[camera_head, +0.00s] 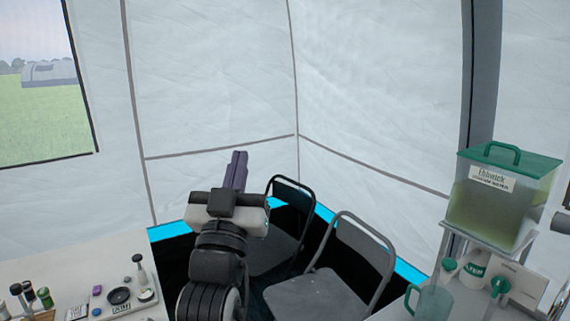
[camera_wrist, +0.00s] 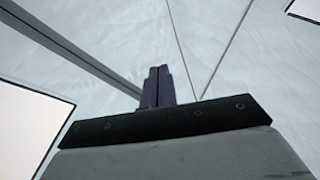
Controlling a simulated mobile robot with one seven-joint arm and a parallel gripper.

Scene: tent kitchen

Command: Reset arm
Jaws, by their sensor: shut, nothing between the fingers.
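My gripper (camera_head: 236,170) is raised in the middle of the head view, with its dark purple fingers together and pointing up. Nothing is between them. In the wrist view the gripper fingers (camera_wrist: 158,84) stand side by side against the white tent wall. My arm rises from the bottom of the head view, in front of the tent corner. The fingers touch nothing.
Two folding chairs (camera_head: 325,290) stand behind and right of my arm. A white table (camera_head: 35,270) with small items is at lower left. At right, a green-lidded water container (camera_head: 500,205) stands on a rack, near a green jug (camera_head: 431,304).

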